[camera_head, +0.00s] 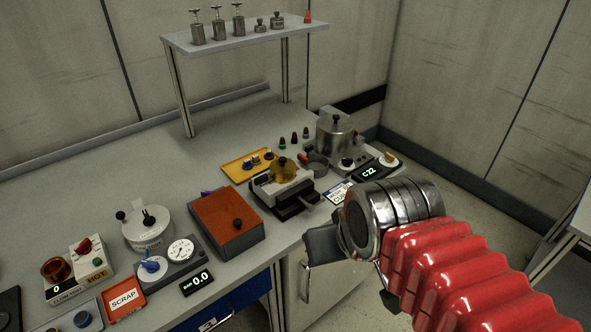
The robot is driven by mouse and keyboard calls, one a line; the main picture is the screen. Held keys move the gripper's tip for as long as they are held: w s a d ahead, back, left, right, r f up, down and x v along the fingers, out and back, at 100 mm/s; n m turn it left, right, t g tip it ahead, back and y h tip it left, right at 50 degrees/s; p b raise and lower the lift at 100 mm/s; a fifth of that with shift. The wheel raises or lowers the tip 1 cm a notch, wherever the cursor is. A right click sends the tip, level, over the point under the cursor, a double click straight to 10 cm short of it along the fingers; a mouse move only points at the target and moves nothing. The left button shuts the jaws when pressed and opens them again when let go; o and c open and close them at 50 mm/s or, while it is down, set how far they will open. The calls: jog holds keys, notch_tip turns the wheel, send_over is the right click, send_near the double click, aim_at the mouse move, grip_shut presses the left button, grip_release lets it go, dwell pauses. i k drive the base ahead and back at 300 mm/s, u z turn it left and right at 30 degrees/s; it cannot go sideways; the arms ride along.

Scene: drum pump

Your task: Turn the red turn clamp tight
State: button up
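A small red part (304,159) sits beside a dark grey ring (318,166), left of a metal canister (335,138) at the back right of the bench. It may be the red turn clamp, but it is too small to tell. A red knob (84,245) also shows on a device at the far left. My gripper (350,276) is in front of the bench's edge, nearer the camera and well apart from both red parts. Its dark fingers appear spread, with nothing visible between them. My wrist hides part of the gripper.
An orange-lidded box (228,220), a white-and-black device (284,187) with an amber knob, a yellow tray (246,166) and a gauge unit (175,262) crowd the bench. A raised shelf (245,38) holds weights. The bench top (130,170) is clear at the back left.

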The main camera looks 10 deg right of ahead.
aim_at(304, 161)
jog(key=u, duration=0.4)
jog(key=k, duration=0.7)
jog(key=u, duration=0.3)
jog(key=i, duration=1)
jog(key=u, duration=0.05)
